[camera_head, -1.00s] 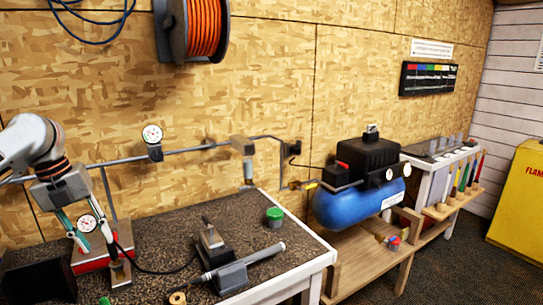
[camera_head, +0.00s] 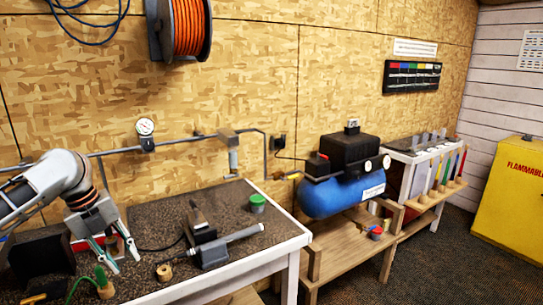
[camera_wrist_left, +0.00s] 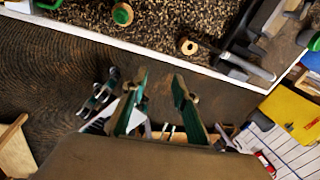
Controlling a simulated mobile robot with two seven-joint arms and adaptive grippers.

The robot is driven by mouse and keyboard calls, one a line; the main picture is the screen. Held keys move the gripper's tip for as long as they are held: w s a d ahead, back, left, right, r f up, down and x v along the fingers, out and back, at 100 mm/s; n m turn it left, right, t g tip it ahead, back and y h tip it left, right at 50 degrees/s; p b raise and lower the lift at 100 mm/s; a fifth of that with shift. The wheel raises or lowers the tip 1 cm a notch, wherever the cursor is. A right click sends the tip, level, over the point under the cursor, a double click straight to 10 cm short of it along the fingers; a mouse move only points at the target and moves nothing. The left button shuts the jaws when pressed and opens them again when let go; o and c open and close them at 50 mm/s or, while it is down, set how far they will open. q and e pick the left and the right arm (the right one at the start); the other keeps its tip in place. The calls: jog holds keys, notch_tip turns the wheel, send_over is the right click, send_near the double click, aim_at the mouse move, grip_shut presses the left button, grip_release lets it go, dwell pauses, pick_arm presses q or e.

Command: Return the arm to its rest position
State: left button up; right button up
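My left gripper (camera_head: 124,260) comes in from the left in the head view, above the left part of the dark speckled bench (camera_head: 285,229). Its two green-sided fingers are apart, with nothing seen between them. In the left wrist view the fingers (camera_wrist_left: 160,98) also stand apart and empty, with dark floor beyond them and the bench edge higher up. My left arm (camera_head: 45,185) is bent, with its forearm running off the left edge. I cannot make out my right gripper in either view.
On the bench are a clamp (camera_head: 208,250) with a grey tube, a green-lidded cup (camera_head: 257,203) and a tan ring (camera_head: 164,272). A red base (camera_head: 80,243) stands behind my left gripper. A blue compressor (camera_head: 340,195) stands right of the bench. Dark floor is open at lower right.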

pick_arm(q)
jog(key=s+d+f+n+t+h, duration=0.25)
jog(key=d+f+n, duration=0.35)
jog(key=d+f, duration=0.55)
jog(key=s+d+f+n+t+h, duration=0.1)
jog(key=s+d+f+n, duration=0.4)
jog(key=f, duration=1)
jog(key=s+f+n+t+y, duration=0.1)
jog(key=s+f+n, duration=0.2)
jog(key=s, duration=0.3)
jog(key=s+a+f+n+t+y, duration=0.1)
jog(key=s+f+n+t, duration=0.1)
jog(key=s+n, duration=0.3)
jog(key=s+a+f+n+t+y, duration=0.1)
jog(key=s+f+n+t+y, duration=0.1)
jog(key=s+f+n, duration=0.2)
jog(key=s, duration=0.3)
jog(key=shift+f+n, duration=0.35)
jog(key=shift+n, duration=0.05)
